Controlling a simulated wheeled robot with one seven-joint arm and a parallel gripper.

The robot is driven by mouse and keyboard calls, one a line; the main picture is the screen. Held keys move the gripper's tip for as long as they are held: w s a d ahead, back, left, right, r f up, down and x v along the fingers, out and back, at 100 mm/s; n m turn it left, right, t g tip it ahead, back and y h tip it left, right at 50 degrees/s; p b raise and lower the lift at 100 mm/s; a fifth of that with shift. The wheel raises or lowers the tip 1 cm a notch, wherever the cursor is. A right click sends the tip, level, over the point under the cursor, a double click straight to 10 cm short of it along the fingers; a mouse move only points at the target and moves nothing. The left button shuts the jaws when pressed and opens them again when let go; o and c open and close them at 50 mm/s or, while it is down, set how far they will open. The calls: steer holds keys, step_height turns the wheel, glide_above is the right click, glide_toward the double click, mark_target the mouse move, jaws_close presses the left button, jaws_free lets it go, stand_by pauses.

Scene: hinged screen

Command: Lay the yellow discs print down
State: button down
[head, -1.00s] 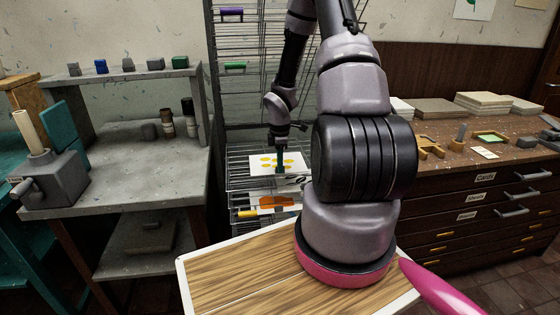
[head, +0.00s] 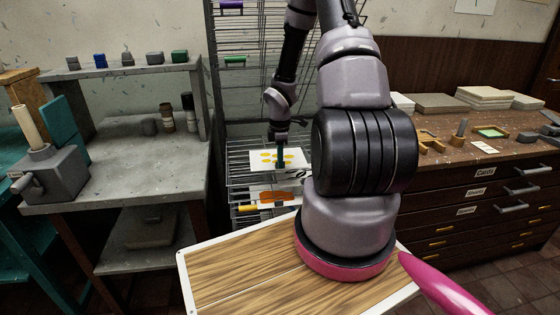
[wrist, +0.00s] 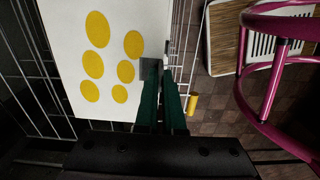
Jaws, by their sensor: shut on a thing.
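The yellow discs print (head: 258,160) is a white sheet with several yellow ovals, at the rack's lower shelves in the head view. Its ovals face up. The wrist view shows the sheet (wrist: 113,22) nearly flat, filling the upper left. My gripper (head: 280,164) points down at the print's right part, its green fingers shut on the sheet's edge. In the wrist view the fingers (wrist: 160,72) meet at the sheet's right edge, one pad on top of it. I cannot tell whether the sheet rests on the wires or hangs just above them.
The wire rack (head: 234,178) stands behind, its upper shelves tilted up, with purple (head: 231,4) and green (head: 235,59) tabs. An orange print (head: 275,197) lies on a lower shelf with a yellow tab (head: 247,208). A grey bench (head: 130,150) stands left, a drawer cabinet (head: 480,190) right.

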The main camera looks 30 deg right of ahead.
steer(key=shift+f, duration=0.45)
steer(key=c, duration=0.9)
jaws_free()
steer(key=shift+c, duration=0.6)
steer(key=shift+r, duration=3.5)
